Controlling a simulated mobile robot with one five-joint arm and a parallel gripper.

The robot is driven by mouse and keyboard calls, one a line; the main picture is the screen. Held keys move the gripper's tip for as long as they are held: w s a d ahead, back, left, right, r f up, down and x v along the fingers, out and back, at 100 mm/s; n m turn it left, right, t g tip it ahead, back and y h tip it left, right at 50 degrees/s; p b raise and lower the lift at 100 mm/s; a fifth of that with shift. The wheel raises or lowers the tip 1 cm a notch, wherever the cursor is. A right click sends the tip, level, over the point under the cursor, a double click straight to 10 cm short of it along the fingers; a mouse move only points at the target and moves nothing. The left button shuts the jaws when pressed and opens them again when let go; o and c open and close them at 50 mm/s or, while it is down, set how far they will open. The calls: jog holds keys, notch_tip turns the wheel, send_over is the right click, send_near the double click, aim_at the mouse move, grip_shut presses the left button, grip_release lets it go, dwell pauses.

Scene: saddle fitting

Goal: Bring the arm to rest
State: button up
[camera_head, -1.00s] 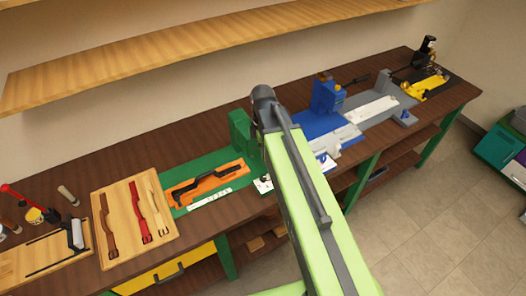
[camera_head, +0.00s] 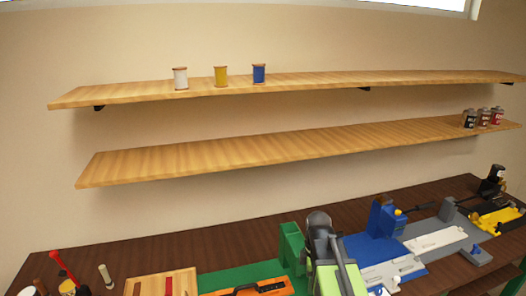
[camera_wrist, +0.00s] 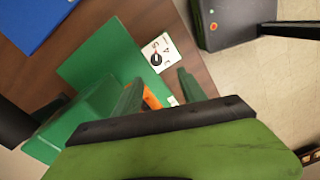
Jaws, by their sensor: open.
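My arm (camera_head: 330,262), light green with a dark grey top, shows at the bottom of the head view, in front of the workbench (camera_head: 190,236). My gripper's two green fingers (camera_wrist: 160,84) show in the wrist view, spread apart with nothing held between them. Past them lie the green base plate (camera_wrist: 98,62), a small white card with a dark round mark (camera_wrist: 163,53) and part of an orange piece (camera_wrist: 152,98). In the head view my fingers are hidden.
A green fixture with an orange tray (camera_head: 250,287) stands left of my arm; a blue fixture (camera_head: 380,218) stands right. A wooden board (camera_head: 165,284) lies further left. Two wall shelves (camera_head: 270,152) hold spools (camera_head: 221,76) and small jars (camera_head: 484,118). Space before the shelves is clear.

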jog(key=s+f+m+b, duration=0.1)
jog(key=f+m, duration=0.1)
jog(key=s+f+m+b, duration=0.1)
jog(key=f+m+b, duration=0.1)
jog(key=s+f+m+b, duration=0.1)
jog(key=f+m, duration=0.1)
jog(key=shift+a+f, duration=0.2)
jog(key=shift+f, duration=0.15)
jog(key=m, duration=0.1)
jog(key=m+b, duration=0.1)
jog(key=shift+s+f+m, duration=0.2)
jog(key=shift+s+m, duration=0.15)
jog(key=shift+m, duration=0.05)
jog(key=m, duration=0.2)
jog(key=shift+s+r+m, duration=0.15)
jog(key=shift+s+m, duration=0.1)
jog(key=shift+m, duration=0.05)
jog(key=m, duration=0.2)
jog(key=shift+s+m, duration=0.1)
jog(key=shift+m, duration=0.2)
jog(key=m, duration=0.2)
jog(key=shift+m, duration=0.4)
